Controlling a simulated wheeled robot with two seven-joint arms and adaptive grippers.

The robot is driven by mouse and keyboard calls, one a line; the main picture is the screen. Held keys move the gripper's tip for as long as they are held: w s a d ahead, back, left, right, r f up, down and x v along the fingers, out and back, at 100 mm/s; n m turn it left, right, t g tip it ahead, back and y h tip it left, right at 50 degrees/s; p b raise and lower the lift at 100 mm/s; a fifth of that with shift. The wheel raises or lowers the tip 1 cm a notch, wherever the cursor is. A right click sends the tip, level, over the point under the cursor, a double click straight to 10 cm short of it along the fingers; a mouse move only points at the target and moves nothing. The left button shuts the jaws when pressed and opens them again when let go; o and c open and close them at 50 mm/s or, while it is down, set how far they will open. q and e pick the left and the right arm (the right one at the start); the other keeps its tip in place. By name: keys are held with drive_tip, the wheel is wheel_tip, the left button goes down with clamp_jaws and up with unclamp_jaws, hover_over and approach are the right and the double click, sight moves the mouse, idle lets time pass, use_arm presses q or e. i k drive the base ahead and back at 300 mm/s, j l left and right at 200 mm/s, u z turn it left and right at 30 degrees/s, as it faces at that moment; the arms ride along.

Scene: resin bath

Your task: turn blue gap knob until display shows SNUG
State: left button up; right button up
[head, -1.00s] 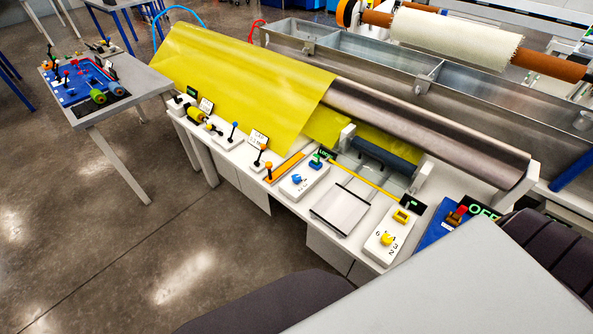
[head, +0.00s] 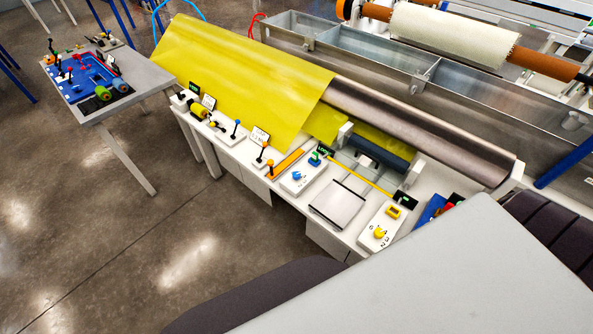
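The blue knob (head: 297,175) sits on a white control panel (head: 291,188) at the front edge of the white bench, near the middle of the head view. A small dark display (head: 322,150) with green lettering stands just behind that panel, with a small green and blue part (head: 315,160) in front of it. The lettering is too small to read. Neither of my grippers is in view, and nothing touches the blue knob.
A white panel with a yellow knob (head: 379,233) stands further right on the bench. Between the panels lies a framed grey plate (head: 337,204). An orange strip (head: 287,164) lies left of the blue knob. A large grey surface (head: 440,280) fills the lower right.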

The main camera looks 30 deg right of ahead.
sight(295, 175)
drive_tip(key=j+z, duration=0.7)
drive_tip(key=j, duration=0.15)
drive_tip(key=k+j+z, duration=0.1)
drive_tip(key=j+z, duration=0.25)
drive_tip(key=k+j+z, duration=0.15)
drive_tip(key=j+z, duration=0.2)
drive_tip(key=k+j+z, duration=0.15)
drive_tip(key=j+z, duration=0.2)
drive_tip(key=k+j+z, duration=0.2)
drive_tip(key=z, duration=0.15)
drive_tip(key=j, duration=0.15)
